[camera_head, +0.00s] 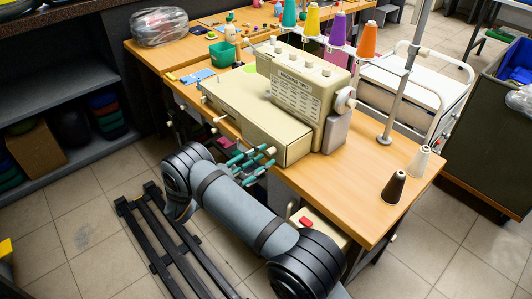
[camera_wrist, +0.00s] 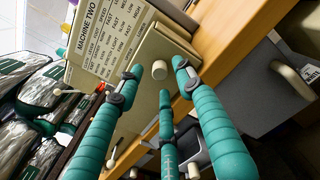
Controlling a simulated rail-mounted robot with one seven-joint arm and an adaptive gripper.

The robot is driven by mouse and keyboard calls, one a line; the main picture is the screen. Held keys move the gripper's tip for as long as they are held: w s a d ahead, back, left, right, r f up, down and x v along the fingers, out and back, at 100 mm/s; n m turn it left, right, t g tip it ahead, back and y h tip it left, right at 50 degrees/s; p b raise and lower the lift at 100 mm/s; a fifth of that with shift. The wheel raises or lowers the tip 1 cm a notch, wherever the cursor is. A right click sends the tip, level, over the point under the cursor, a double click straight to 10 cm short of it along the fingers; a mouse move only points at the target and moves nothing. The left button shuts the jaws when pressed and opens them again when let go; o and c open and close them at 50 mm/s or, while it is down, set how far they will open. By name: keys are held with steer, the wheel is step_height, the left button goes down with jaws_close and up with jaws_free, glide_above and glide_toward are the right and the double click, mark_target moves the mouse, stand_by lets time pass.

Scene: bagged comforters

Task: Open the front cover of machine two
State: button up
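Machine two (camera_head: 305,90) is a beige sewing machine on a wooden table, with a printed panel on its face. Its label "MACHINE TWO" is readable in the wrist view (camera_wrist: 92,38). Its low front cover (camera_head: 245,112) looks shut. In the wrist view a small pale knob (camera_wrist: 159,69) stands out from the beige cover. My gripper (camera_head: 257,158) has three teal fingers and is just in front of the machine's lower front. In the wrist view my gripper (camera_wrist: 158,82) is open, its fingertips spread around the knob; I cannot tell whether they touch it.
Colored thread spools (camera_head: 312,20) stand on a rack behind the machine. A dark cone (camera_head: 394,187) and a white cone (camera_head: 418,162) stand on the table's right end. A green container (camera_head: 222,54) is at the back left. A black slatted rack (camera_head: 165,245) lies on the floor.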

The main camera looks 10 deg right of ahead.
steer(key=shift+x, duration=1.2)
steer(key=shift+c, duration=1)
jaws_close()
